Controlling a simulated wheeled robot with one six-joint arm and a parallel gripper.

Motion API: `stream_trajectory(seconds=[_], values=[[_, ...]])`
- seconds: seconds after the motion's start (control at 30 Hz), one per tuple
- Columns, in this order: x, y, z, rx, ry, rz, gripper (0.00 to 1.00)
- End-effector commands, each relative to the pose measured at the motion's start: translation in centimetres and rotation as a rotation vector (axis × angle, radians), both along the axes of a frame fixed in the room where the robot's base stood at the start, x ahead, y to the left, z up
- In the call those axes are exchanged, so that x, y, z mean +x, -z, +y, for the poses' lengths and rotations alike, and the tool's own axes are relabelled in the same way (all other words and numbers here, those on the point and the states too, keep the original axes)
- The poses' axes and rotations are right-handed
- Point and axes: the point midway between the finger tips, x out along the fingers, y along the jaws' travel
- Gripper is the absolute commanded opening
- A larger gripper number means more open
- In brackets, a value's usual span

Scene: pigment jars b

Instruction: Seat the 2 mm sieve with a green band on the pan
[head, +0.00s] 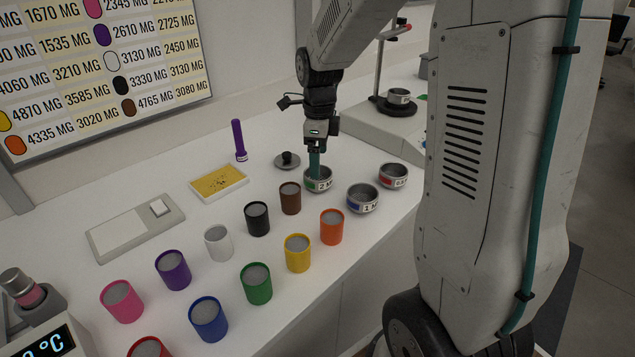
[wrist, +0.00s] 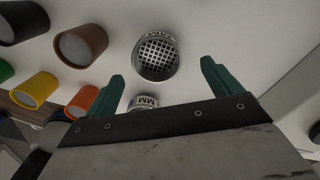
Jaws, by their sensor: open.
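The 2 mm sieve with the green band (head: 319,186) stands on the white table, a metal ring with a "2 M…" label. My gripper (head: 316,165) points down at it, fingers at or just above its rim in the head view. In the wrist view a sieve with coarse mesh (wrist: 157,57) lies ahead, between the lines of the two fingers. My gripper (wrist: 160,72) is open there, with nothing held. A metal pan (head: 398,97) sits on the dark round plate of a stand at the back right; its inside is hard to make out.
A blue-banded sieve (head: 362,199) and a red-banded one (head: 393,176) stand close on the right. Pigment jars, such as the brown jar (head: 290,198) and orange jar (head: 332,227), stand in front and left.

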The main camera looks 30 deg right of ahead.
Motion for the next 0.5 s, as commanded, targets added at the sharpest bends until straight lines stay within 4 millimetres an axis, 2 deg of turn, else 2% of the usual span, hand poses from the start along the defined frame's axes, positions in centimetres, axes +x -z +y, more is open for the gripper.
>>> stream_trajectory(seconds=[0.3, 0.5], values=[[-0.3, 4.4, 0.4, 0.0, -0.004, 0.003, 0.9], [-0.3, 5.8, 0.3, -0.001, -0.004, 0.0, 0.9]])
